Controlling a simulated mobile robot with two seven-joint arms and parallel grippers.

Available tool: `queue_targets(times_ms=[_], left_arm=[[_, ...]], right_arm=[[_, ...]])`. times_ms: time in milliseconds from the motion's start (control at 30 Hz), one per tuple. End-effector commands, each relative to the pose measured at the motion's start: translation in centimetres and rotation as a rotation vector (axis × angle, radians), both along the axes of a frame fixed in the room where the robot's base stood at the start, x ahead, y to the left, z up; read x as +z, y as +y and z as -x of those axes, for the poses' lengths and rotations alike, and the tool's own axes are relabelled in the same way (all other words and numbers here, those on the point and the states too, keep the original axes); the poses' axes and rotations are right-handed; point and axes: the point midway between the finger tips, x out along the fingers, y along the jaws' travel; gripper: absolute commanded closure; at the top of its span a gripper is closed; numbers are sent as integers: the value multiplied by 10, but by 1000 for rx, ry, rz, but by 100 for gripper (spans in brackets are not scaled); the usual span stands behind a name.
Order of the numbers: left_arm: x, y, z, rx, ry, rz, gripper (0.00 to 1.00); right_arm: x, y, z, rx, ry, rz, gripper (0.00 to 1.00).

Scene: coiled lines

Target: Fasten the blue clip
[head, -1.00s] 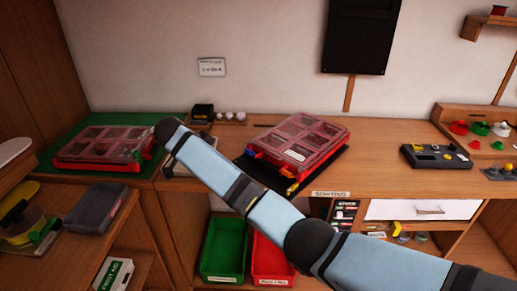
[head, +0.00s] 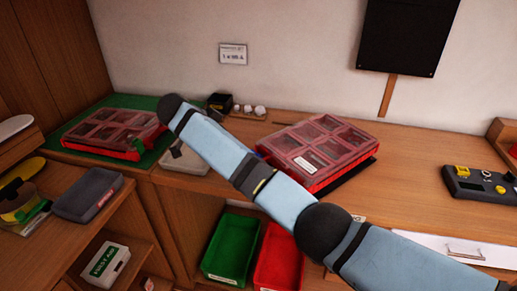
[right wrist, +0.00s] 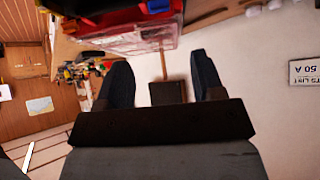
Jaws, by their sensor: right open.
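A red case with a clear, compartmented lid (head: 322,143) sits on a dark mat on the bench, partly behind my right arm. It also shows upside down at the top of the right wrist view (right wrist: 130,38). A small blue part on its red edge, likely the blue clip (right wrist: 158,6), shows there; I cannot tell whether it is fastened. In the head view my arm hides that front corner. My right gripper (right wrist: 163,80) is open and empty, its fingers apart from the case. In the head view it is not clearly seen. My left gripper is not in view.
A second red case (head: 112,130) lies on a green mat at the left. A grey tray (head: 187,158) is beside my arm. Green (head: 231,245) and red (head: 280,255) bins stand below. A control box (head: 480,187) is at the right. Bare bench lies right of the case.

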Motion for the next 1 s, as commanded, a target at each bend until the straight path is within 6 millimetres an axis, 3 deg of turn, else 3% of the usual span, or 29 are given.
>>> queue_targets(times_ms=[600, 1000], left_arm=[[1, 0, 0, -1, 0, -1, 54], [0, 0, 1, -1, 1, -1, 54]], right_arm=[[-79, -68, -43, -3, 2, 2, 38], [-96, -81, -52, -1, 1, 1, 38]])
